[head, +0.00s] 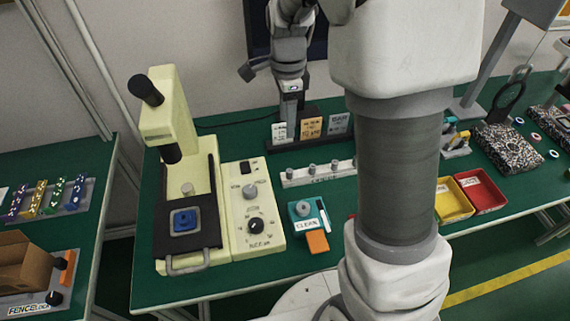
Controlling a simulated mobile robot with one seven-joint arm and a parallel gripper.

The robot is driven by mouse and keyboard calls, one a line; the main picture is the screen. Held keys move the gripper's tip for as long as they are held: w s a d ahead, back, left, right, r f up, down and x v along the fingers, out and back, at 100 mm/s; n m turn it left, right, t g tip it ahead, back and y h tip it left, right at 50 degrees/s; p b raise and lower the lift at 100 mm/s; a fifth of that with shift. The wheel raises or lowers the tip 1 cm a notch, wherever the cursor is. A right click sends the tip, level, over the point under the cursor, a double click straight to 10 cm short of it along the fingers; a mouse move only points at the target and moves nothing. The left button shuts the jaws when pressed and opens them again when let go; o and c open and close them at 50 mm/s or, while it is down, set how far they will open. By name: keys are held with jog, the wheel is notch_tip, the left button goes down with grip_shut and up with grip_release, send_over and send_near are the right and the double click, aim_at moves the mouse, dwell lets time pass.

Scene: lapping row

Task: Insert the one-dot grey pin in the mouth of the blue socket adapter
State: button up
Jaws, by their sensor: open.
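The blue socket adapter (185,220) sits in the dark bed of the cream machine at left. Its mouth looks like a small dark spot on top, too small to make out well. Several short grey pins (311,169) stand along a pale rack in the middle of the bench. Their dot marks are too small to read, so I cannot tell which has one dot. My gripper (289,112) points down near the back of the bench, behind the rack and in front of the label cards. It is open, and I see nothing held in it.
The cream machine (253,210) has knobs and an overhanging head. A teal box marked CLEAN (303,213) with an orange block stands right of it. Yellow (453,203) and red (482,192) trays lie farther right. My arm hides the bench between.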

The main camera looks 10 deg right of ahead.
jog(key=b, duration=0.3)
send_over(289, 170)
jog(key=f, duration=1.2)
jog(key=shift+w+a+f, duration=0.15)
jog(key=shift+a+f, duration=0.1)
jog(key=f, duration=0.5)
jog(key=shift+s+d+b, duration=0.2)
jog(key=shift+d+b, duration=0.1)
jog(key=shift+b, duration=0.1)
grip_shut()
